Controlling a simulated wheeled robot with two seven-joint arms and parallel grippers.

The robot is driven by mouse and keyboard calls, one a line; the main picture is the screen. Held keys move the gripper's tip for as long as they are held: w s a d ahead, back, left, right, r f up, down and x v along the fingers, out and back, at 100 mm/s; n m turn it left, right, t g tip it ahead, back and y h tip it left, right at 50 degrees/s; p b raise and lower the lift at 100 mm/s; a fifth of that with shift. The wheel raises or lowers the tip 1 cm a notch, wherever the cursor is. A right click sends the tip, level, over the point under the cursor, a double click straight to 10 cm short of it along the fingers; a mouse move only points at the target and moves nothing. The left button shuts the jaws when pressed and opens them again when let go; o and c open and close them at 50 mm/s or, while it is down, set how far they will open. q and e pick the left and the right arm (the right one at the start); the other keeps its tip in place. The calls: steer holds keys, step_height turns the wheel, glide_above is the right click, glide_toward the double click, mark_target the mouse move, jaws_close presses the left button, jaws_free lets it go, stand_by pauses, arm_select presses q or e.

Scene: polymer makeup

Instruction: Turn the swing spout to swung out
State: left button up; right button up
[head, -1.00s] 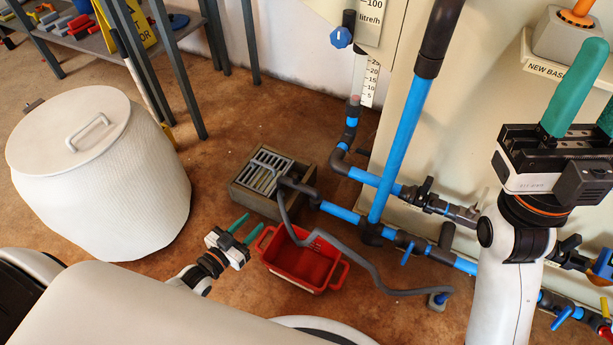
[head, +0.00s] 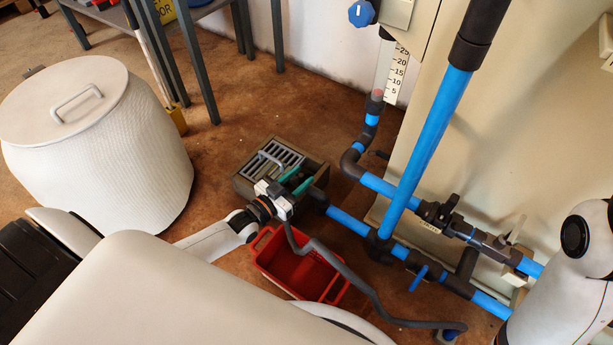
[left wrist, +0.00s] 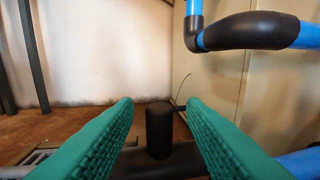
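The dark grey pipe end with the swing spout (head: 318,197) sits at the left end of the blue pipe, beside the grated drain box; my left gripper partly hides it. My left gripper (head: 299,179) is open at the near right side of the box, its green fingers pointing toward the pipe end. In the left wrist view, a dark upright cylinder (left wrist: 158,128) on a dark horizontal pipe (left wrist: 180,160) stands between the two spread fingers. A gap shows on both sides of it. I cannot tell which way the spout points. My right gripper is out of view.
The drain box (head: 245,187) has a metal grate. A red crate (head: 290,262) lies just below my left gripper, and a grey hose (head: 350,275) runs over it. Blue pipes (head: 346,222) with valves stand to the right. A white lidded basket (head: 120,170) stands left.

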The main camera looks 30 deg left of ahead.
arm_select(q)
steer(key=shift+b+x, duration=0.4)
steer(key=shift+x, duration=1.05)
steer(key=shift+c, duration=0.5)
jaws_close()
